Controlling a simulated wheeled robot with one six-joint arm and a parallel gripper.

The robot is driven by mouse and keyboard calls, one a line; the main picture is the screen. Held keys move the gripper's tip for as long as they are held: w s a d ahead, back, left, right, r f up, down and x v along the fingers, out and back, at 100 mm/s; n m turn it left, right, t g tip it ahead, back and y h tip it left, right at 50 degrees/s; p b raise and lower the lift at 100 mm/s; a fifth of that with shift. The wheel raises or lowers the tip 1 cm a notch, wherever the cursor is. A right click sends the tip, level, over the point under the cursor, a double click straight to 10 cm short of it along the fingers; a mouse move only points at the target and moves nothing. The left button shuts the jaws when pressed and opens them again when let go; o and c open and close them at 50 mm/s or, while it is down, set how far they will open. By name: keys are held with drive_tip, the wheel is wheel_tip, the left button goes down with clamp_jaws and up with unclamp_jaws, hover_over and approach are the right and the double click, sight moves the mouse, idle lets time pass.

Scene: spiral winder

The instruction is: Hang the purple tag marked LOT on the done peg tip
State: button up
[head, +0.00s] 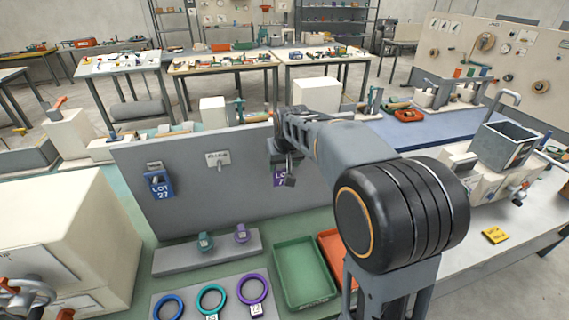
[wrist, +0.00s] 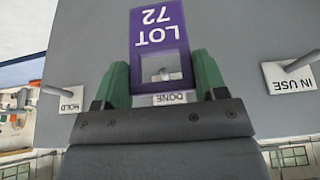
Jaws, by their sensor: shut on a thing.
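The purple tag marked LOT 72 (wrist: 158,22) is upside down in the wrist view, with a square opening in its frame. My gripper (wrist: 163,75) is shut on the tag's frame, one green finger on each side. The done peg tip (wrist: 164,73) shows through the opening, above the DONE label (wrist: 175,98). I cannot tell whether the tip is inside the opening or still behind it. In the head view, the purple tag (head: 280,179) is at the grey panel, partly covered by my gripper (head: 287,165).
The grey panel (head: 190,205) also carries an IN USE peg (wrist: 302,62) and a HOLD peg (wrist: 52,91), both bare. A blue tag marked LOT 27 (head: 158,185) hangs at the panel's left. Below are a green tray (head: 304,292) and several coloured rings.

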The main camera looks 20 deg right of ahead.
drive_tip(key=shift+w+f+p, duration=0.1)
drive_tip(key=shift+w+p, duration=0.95)
drive_tip(key=shift+w, duration=1.1)
drive_tip(key=shift+w+f, duration=0.5)
drive_tip(key=shift+w, duration=0.15)
drive_tip(key=o, duration=1)
